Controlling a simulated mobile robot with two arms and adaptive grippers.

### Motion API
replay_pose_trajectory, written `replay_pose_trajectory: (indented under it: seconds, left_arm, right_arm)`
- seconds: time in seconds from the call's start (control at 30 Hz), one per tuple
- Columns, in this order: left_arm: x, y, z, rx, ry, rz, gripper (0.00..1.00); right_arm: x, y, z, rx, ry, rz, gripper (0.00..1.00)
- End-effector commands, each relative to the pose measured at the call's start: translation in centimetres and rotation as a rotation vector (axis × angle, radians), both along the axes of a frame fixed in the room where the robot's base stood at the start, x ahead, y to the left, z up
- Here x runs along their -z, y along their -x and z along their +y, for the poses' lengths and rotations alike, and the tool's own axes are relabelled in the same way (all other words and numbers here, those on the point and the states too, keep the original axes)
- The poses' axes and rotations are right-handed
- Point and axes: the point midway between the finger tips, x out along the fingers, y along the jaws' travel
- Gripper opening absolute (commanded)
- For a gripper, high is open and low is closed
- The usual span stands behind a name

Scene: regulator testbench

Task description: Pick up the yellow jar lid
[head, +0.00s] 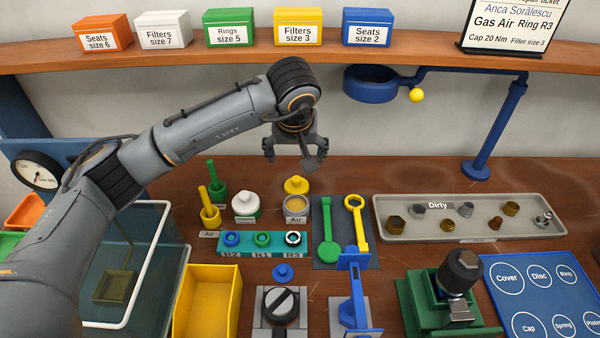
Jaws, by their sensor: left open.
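The yellow jar lid (296,185) has a round knob on top and shows just behind the open jar labelled Air (296,207), which has yellow contents. I cannot tell whether the lid touches the jar. My left gripper (290,158) is open and empty, with its fingers pointing down. In the head view it appears just above the lid, apart from it. My right gripper is out of view.
A white-lidded jar (245,205) stands left of the Air jar. Green and yellow wrenches (327,245) lie on a dark mat to the right. A teal ring strip (262,244) lies in front. A shelf (380,52) with labelled boxes runs behind.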

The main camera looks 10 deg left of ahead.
Motion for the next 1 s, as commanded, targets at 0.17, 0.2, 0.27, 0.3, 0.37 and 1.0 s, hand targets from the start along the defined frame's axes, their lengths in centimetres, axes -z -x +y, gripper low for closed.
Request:
replay_pose_trajectory:
  seconds: [0.17,0.2,0.27,0.3,0.37,1.0]
  left_arm:
    - [3.3,-1.2,0.2,-0.001,0.001,0.007,0.85]
    - [4.1,-1.5,0.3,-0.002,0.0,0.006,0.85]
    - [5.0,-1.9,0.3,-0.001,0.0,0.005,0.85]
    - [5.6,-2.2,0.4,-0.001,0.0,0.005,0.85]
    - [6.2,-2.4,0.5,-0.001,0.001,0.004,0.85]
    - [11.8,-4.7,0.8,0.0,0.001,0.0,0.85]
  right_arm:
    - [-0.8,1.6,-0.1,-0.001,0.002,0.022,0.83]
    - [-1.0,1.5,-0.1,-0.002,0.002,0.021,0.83]
    - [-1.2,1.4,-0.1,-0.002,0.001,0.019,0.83]
    - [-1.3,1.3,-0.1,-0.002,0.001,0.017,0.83]
    - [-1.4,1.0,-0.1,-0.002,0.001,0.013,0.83]
    - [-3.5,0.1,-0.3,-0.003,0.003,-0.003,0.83]
